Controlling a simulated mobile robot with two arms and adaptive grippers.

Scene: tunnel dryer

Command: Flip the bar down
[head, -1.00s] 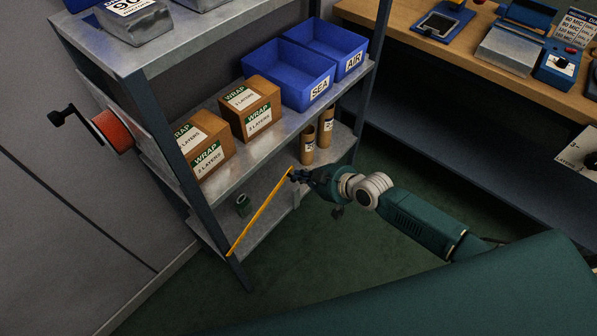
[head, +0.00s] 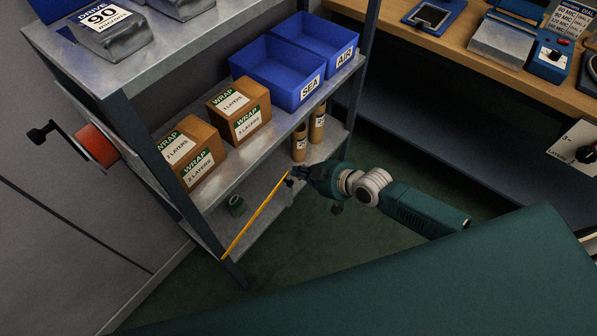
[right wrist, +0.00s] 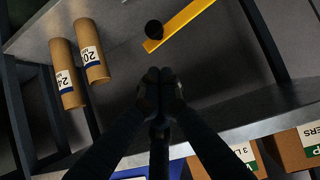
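The yellow bar (head: 255,218) slants up and to the right from near the foot of the shelf rack's front post, across the rack's lower open side. In the right wrist view, the bar (right wrist: 181,24) has a round black knob (right wrist: 154,29) at its end. My right gripper (head: 293,176) is at the bar's upper end in the head view. In the right wrist view, the gripper's fingertips (right wrist: 160,76) are together with nothing seen between them, and they appear just short of the knob. Whether they touch it, I cannot tell. My left gripper is out of view.
The metal shelf rack (head: 225,165) holds WRAP boxes (head: 239,110), blue bins (head: 277,75) and cardboard tubes (head: 300,143). A small green cylinder (head: 237,205) stands on the low shelf behind the bar. The green floor (head: 350,235) is clear.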

